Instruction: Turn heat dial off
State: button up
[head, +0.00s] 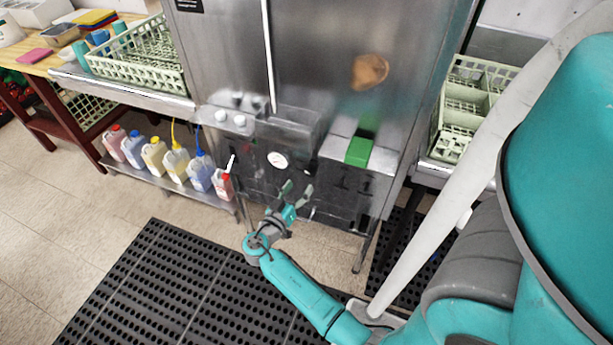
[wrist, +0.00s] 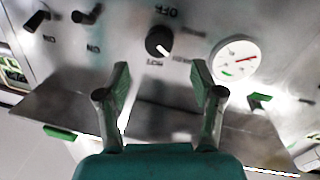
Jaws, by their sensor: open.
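The heat dial (wrist: 158,42) is a round black knob with a white pointer on the steel panel. In the wrist view its pointer is toward the lower right, away from the upside-down OFF label above it. Smaller upside-down labels sit below the knob. My gripper (wrist: 160,84) is open and empty, its green-padded fingers apart and below the dial in the wrist view, not touching it. In the head view my gripper (head: 298,190) is in front of the machine's lower panel, and I cannot make out the dial there.
A white gauge (wrist: 237,58) is right of the dial; it also shows in the head view (head: 277,160). Two black switches (wrist: 88,16) (wrist: 36,20) are left of it. Several jugs (head: 176,163) stand on a low shelf.

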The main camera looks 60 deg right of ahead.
aim_at(309, 173)
jog(key=shift+s+d, duration=0.15)
jog(key=shift+d, duration=3.05)
jog(key=c, duration=1.2)
jog(key=shift+o, duration=0.2)
